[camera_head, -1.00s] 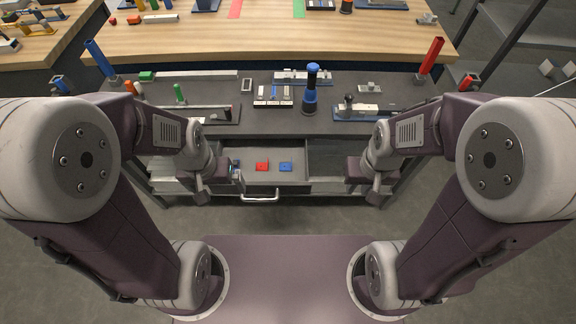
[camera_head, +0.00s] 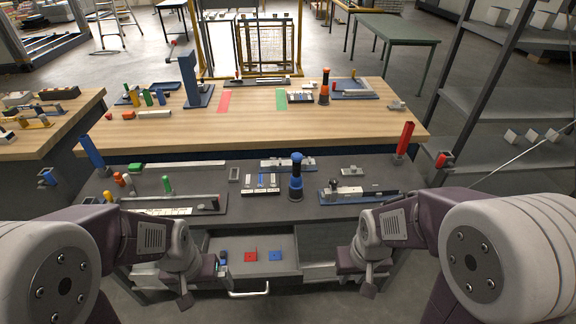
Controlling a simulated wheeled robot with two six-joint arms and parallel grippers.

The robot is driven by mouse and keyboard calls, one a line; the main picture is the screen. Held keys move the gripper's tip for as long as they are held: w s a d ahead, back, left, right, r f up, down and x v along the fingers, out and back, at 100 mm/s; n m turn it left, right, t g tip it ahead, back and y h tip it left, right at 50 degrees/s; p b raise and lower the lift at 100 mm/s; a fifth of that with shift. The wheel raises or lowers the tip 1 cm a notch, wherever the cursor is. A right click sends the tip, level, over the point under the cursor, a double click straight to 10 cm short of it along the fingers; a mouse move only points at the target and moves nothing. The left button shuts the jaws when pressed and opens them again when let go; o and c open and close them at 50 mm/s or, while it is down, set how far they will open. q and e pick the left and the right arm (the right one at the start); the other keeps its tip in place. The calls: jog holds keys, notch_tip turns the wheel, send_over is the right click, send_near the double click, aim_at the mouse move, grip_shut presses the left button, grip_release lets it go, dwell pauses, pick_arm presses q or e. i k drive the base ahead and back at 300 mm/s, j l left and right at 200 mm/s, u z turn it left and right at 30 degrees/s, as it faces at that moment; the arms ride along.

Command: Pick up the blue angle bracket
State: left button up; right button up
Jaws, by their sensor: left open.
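The open drawer (camera_head: 262,285) under the grey bench holds a small flat blue piece (camera_head: 275,255) that looks like the blue angle bracket. A similar red piece (camera_head: 250,255) lies just left of it. A dark blue object (camera_head: 223,256) shows at the drawer's left side, close to my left gripper; its shape is unclear. My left gripper (camera_head: 217,269) is open at the drawer's left side, apart from the flat blue piece. My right gripper (camera_head: 366,283) hangs in front of the bench, right of the drawer; its jaws are too small to read.
The grey benchtop (camera_head: 230,172) carries a blue-black cylinder tool (camera_head: 296,178), rails and small parts. A blue tilted post (camera_head: 91,152) and a red one (camera_head: 404,139) stand at its ends. A wooden table (camera_head: 260,125) is behind. A metal shelf (camera_head: 490,105) stands right.

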aim_at(275, 254)
jog(key=i+l+u, duration=0.1)
jog(key=l+u, duration=0.2)
jog(key=u, duration=0.15)
jog(key=l+u, duration=0.25)
jog(key=u, duration=0.2)
jog(key=l+u, duration=0.65)
jog(key=u, duration=0.25)
jog(key=k+l+u, duration=0.15)
jog(key=u, duration=0.3)
jog(key=l, duration=0.1)
